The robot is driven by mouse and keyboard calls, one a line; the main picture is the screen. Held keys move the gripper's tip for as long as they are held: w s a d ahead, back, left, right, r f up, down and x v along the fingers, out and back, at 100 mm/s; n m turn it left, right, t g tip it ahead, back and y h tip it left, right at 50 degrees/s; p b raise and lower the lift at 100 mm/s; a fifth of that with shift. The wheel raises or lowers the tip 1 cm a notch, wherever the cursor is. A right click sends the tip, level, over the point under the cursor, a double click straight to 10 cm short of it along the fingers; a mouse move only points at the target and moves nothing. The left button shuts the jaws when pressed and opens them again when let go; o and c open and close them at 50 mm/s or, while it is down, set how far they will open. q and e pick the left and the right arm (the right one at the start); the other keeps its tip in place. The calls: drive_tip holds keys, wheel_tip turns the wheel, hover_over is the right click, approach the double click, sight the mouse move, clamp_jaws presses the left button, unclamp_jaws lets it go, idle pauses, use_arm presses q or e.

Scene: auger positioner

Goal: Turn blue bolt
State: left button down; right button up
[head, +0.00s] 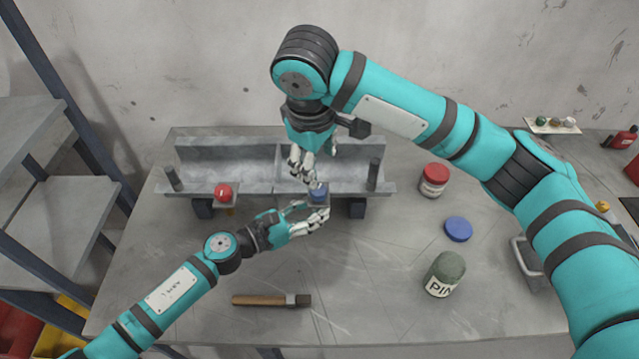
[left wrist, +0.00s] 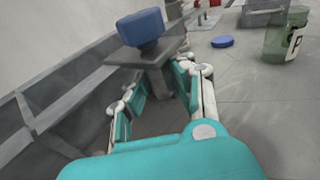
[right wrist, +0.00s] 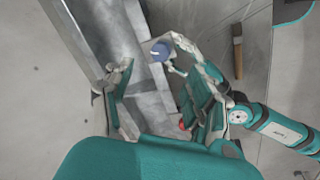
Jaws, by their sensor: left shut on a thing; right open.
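The blue bolt (head: 319,193) stands on a small grey bracket at the front of the metal trough. My right gripper (head: 312,168) is open above the trough, just behind the blue bolt. In the right wrist view the bolt (right wrist: 161,50) is close to the right-hand finger; contact cannot be told.
The metal trough (head: 228,160) spans the back of the table. A red bolt (head: 223,191) is on its left.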

sight(319, 188)
drive_tip(key=w+f+n+g, duration=0.1)
drive_tip(key=f+n, duration=0.2)
drive_tip(key=n, duration=0.3)
drive_tip(key=w+f+n+g, duration=0.1)
drive_tip(key=f+n, duration=0.3)
drive_tip(key=n, duration=0.2)
drive_tip(key=w+f+n, duration=0.1)
drive_tip(key=f+n, duration=0.2)
drive_tip(key=n, duration=0.3)
drive_tip(key=shift+w+d+f+g+y, duration=0.15)
drive_tip(key=shift+d+f+g+y, duration=0.1)
drive_tip(key=shift+f+g+y, duration=0.15)
drive_tip(key=c, duration=1.1)
drive_tip(key=shift+c, duration=0.3)
